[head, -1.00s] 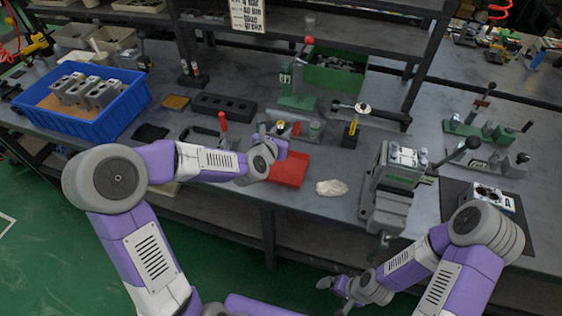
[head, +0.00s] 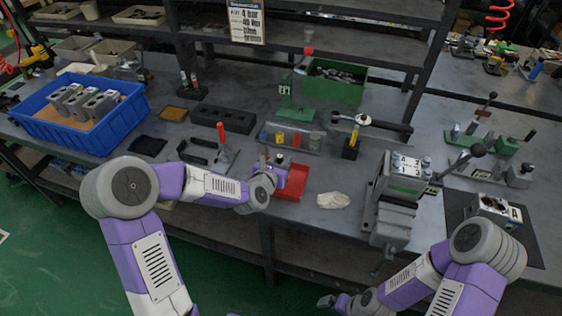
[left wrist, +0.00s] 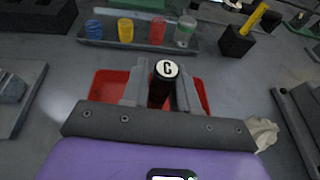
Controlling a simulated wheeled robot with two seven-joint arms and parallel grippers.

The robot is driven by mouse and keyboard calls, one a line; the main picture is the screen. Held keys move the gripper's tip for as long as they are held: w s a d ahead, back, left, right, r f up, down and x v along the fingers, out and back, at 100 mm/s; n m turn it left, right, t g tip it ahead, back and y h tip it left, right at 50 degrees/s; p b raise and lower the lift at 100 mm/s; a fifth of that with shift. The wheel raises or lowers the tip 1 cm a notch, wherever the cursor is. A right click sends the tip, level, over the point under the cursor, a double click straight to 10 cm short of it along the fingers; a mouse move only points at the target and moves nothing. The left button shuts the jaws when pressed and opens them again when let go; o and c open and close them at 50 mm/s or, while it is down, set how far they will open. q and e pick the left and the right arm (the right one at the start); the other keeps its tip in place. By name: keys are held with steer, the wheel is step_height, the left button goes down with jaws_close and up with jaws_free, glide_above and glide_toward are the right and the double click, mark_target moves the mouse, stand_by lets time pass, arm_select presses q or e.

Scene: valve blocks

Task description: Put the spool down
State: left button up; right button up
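The spool (left wrist: 163,87) is a dark upright cylinder with a white cap lettered C. In the left wrist view it stands between the two fingers of my left gripper (left wrist: 161,90), which look closed on it. In the head view my left gripper (head: 279,172) is at the left part of a red tray (head: 295,190). The red tray (left wrist: 104,86) also shows behind the fingers in the left wrist view. The spool's lower end is hidden, so I cannot tell whether it touches anything. My right gripper (head: 333,302) is low at the bottom edge, its fingers unclear.
A rack (head: 290,147) with blue, yellow, red and greenish cylinders stands behind the tray. A white cloth (head: 333,200) and a grey vise (head: 395,195) are to the right. A red-handled clamp (head: 223,145) and a blue crate (head: 100,137) are to the left.

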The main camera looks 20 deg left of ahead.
arm_select(q)
steer(key=o, duration=0.3)
steer(key=shift+o, duration=0.2)
steer(key=shift+r, duration=0.2)
steer(key=b+v, duration=0.4)
steer(key=v, duration=0.8)
stand_by(0.3)
